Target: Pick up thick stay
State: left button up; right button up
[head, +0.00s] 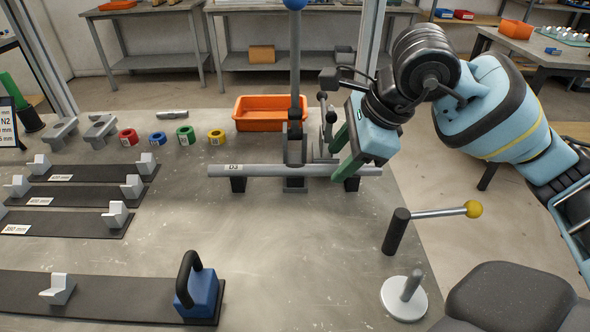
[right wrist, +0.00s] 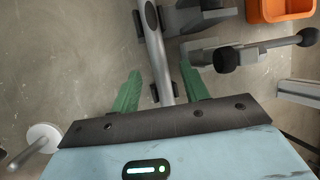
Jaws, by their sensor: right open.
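A long grey tube labelled D3 (head: 258,171), the only loose-looking bar here that could be the thick stay, lies level across two black supports and a central grey clamp post (head: 295,182). In the right wrist view the tube (right wrist: 158,60) runs up between my two green fingers. My right gripper (head: 333,162) is open at the tube's right end, its fingers pointing down toward it. The fingers (right wrist: 158,85) straddle the tube with room on both sides; whether they touch it I cannot tell. My left gripper is not in view.
An orange tray (head: 262,122) stands behind the tube. Black boards with grey V-blocks (head: 85,195) and several coloured rings (head: 185,135) lie left. A yellow-knobbed lever (head: 440,212) and a white disc with a peg (head: 404,300) stand right. A blue block (head: 198,293) sits in front.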

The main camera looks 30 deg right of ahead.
jog(key=shift+x, duration=0.95)
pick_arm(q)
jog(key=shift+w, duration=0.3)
pick_arm(e)
grip_shut()
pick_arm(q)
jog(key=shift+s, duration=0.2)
pick_arm(e)
jog(key=shift+r, duration=0.1)
